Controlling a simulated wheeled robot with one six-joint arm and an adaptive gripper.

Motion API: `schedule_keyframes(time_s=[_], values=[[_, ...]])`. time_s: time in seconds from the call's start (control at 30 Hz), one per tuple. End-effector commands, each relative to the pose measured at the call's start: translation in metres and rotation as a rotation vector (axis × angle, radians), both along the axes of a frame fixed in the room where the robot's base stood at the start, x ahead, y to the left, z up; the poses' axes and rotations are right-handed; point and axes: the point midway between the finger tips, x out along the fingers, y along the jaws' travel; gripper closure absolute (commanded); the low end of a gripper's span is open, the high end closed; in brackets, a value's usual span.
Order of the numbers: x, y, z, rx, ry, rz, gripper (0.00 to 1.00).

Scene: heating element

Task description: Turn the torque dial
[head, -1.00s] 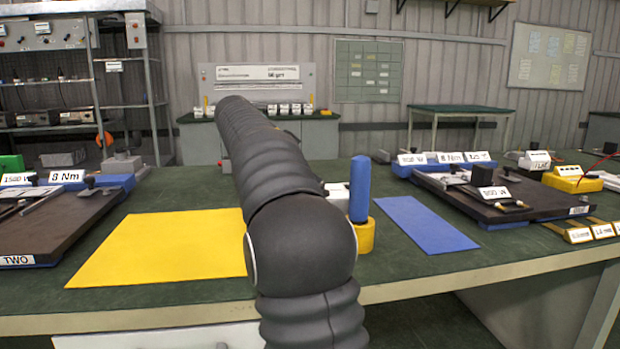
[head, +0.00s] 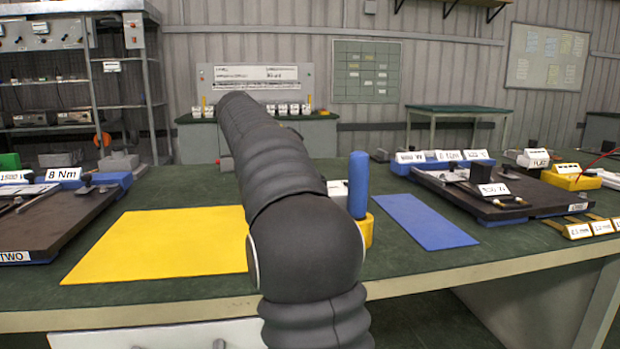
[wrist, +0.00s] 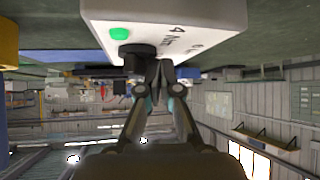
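In the wrist view, which looks upside down, a white box (wrist: 210,18) carries a black dial (wrist: 137,50), a green button (wrist: 119,33) and printing that looks like "4 Nm". My gripper (wrist: 159,72) has its fingertips drawn together close beside the dial. The dial sits just left of the tips in that view, and I cannot tell whether they touch it. In the head view, part of the white box (head: 337,189) shows behind my arm. My arm hides the dial and gripper there.
A blue upright cylinder (head: 358,185) stands with a yellow base (head: 366,230) right beside my arm. A yellow mat (head: 160,248) and a blue mat (head: 425,220) lie flat on the green bench. Dark trays with labelled parts stand left (head: 40,225) and right (head: 540,198).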

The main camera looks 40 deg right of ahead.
Motion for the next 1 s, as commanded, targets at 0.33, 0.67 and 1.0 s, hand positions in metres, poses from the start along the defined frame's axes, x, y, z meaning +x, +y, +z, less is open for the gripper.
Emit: schedule_keyframes(time_s=[0.33, 0.67, 1.0], values=[[0.004, 0.021, 0.019, 0.0, 0.001, 0.0, 1.0], [0.016, 0.068, 0.062, 0.0, -0.001, 0.001, 1.0], [0.019, 0.087, 0.079, 0.0, 0.001, 0.001, 1.0]])
